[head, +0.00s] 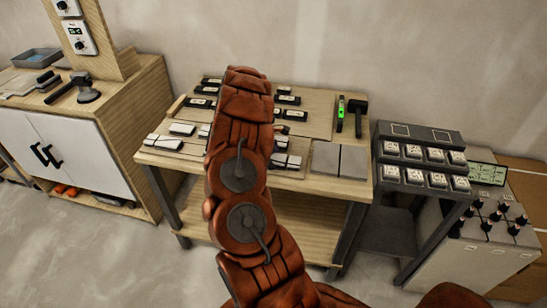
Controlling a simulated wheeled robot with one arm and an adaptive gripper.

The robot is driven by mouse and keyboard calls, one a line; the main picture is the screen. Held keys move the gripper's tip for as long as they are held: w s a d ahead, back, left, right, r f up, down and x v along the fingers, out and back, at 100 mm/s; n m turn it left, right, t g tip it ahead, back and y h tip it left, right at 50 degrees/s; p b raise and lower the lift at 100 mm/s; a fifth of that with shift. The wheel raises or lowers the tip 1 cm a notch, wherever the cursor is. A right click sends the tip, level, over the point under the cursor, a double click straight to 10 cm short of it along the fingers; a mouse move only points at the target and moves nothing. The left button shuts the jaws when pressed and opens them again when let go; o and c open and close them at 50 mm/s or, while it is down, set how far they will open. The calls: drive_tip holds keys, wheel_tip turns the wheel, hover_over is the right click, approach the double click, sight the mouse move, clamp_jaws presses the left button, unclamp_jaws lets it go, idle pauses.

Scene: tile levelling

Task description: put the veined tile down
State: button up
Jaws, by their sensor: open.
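My reddish-brown arm (240,180) reaches up across the middle of the head view, over the wooden workbench (262,186). Its end points away from me, and my gripper's fingers are hidden behind the arm. Two plain grey square tiles lie side by side at the bench's front right, the left one (325,158) and the right one (353,161). No veining can be made out on either at this size, so I cannot tell which tile is the veined one. The arm covers part of the bench top.
Small black-and-white pieces (290,115) lie on the bench. A green-lit tool (340,107) and a black-headed tool (359,112) stand at its back right. A dark rack (418,163) of white-faced items adjoins on the right. A cabinet (80,140) with a mallet (86,92) stands left.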

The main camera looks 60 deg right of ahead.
drive_tip(key=b+v, duration=0.3)
drive_tip(key=v, duration=0.9)
drive_tip(key=shift+r+b, duration=0.15)
drive_tip(key=shift+b, duration=0.2)
drive_tip(key=a+r+t, duration=0.1)
drive_tip(key=a+r, duration=0.2)
drive_tip(key=a, duration=0.7)
drive_tip(key=a+r+t, duration=0.1)
drive_tip(key=a+r, duration=0.3)
drive_tip(key=a, duration=0.5)
drive_tip(key=a+r, duration=0.3)
drive_tip(key=a, duration=0.7)
drive_tip(key=s+a+f+m, duration=0.1)
drive_tip(key=s+a+m, duration=0.1)
drive_tip(key=s+a, duration=0.7)
drive_tip(key=s+a+f+m+y, duration=0.1)
drive_tip(key=s+a+m, duration=0.1)
drive_tip(key=s+a, duration=0.6)
drive_tip(key=s, duration=0.6)
drive_tip(key=shift+s+a+y, duration=0.3)
drive_tip(key=shift+s+a, duration=0.05)
drive_tip(key=shift+a, duration=0.05)
